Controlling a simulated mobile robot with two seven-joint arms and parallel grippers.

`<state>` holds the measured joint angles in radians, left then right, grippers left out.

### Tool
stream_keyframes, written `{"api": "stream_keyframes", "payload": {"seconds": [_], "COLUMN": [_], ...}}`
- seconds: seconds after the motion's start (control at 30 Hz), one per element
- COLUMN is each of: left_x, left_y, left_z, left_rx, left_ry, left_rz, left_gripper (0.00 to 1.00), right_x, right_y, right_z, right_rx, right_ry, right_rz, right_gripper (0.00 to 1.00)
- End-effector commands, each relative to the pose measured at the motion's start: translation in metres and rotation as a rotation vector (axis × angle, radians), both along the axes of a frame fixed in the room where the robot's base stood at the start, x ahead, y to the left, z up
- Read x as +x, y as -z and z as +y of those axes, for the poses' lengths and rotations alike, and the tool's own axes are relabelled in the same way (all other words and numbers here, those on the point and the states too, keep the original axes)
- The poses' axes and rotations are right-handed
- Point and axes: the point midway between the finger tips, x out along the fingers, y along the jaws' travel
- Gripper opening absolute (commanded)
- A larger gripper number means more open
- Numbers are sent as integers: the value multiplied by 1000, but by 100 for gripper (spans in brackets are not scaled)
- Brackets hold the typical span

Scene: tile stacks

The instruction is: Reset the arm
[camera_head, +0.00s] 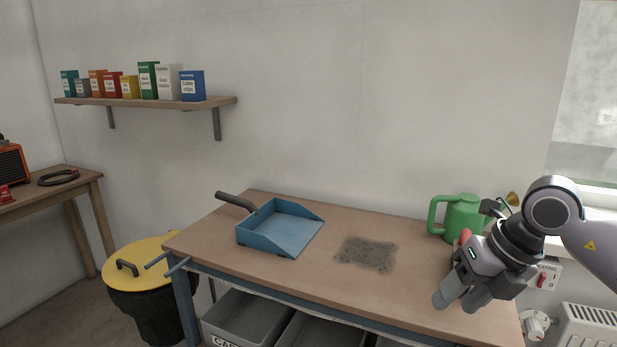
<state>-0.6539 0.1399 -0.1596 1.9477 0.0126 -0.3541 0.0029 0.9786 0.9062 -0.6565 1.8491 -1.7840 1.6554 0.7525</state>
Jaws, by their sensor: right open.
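My right arm comes in from the right edge of the head view. Its gripper (462,298) is over the right end of the wooden workbench (330,285), pointing down and to the left. The gripper is open, and I see nothing held between its fingers. Something red shows just behind the gripper body, mostly hidden by it. My left arm and gripper are not in the picture.
A blue dustpan (280,230) lies on the bench, left of a dark dirt patch (366,254). A green watering can (458,217) stands behind my gripper, partly hidden. Grey bins (238,318) sit under the bench. A yellow-lidded black bin (150,265) stands left.

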Motion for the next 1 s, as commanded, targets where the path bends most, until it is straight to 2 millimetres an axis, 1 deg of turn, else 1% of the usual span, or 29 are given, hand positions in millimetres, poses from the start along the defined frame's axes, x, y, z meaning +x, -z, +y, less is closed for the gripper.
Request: {"api": "stream_keyframes", "payload": {"seconds": [0.03,0.07,0.1,0.17,0.2,0.27,0.3,0.4,0.47,0.53,0.63,0.7,0.77,0.87,0.9,0.97,1.0], "left_x": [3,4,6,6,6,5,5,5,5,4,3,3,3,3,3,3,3], "left_y": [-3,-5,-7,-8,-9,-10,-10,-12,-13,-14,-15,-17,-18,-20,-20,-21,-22], "left_z": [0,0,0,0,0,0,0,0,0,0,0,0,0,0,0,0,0], "left_rx": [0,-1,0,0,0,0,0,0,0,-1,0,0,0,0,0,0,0], "left_ry": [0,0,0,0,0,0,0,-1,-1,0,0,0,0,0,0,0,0], "left_rz": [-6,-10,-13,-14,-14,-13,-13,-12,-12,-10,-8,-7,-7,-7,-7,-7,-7], "left_gripper": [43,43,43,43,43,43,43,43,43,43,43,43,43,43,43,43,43], "right_x": [-7,-11,-17,-28,-35,-45,-50,-59,-61,-60,-52,-45,-39,-33,-33,-38,-43], "right_y": [13,18,24,28,30,28,25,16,10,4,4,11,23,55,72,100,122], "right_z": [27,42,63,93,112,136,150,176,184,189,184,175,163,141,131,117,107], "right_rx": [100,164,255,405,509,668,775,1037,1189,1356,1570,1695,1785,1888,1914,1930,1928], "right_ry": [-63,-94,-133,-180,-203,-217,-216,-169,-110,-16,169,330,488,785,913,1113,1250], "right_rz": [26,36,51,72,86,105,116,141,156,169,185,197,210,232,244,265,282], "right_gripper": [49,49,49,49,49,49,49,49,49,49,49,49,49,49,49,49,49]}}
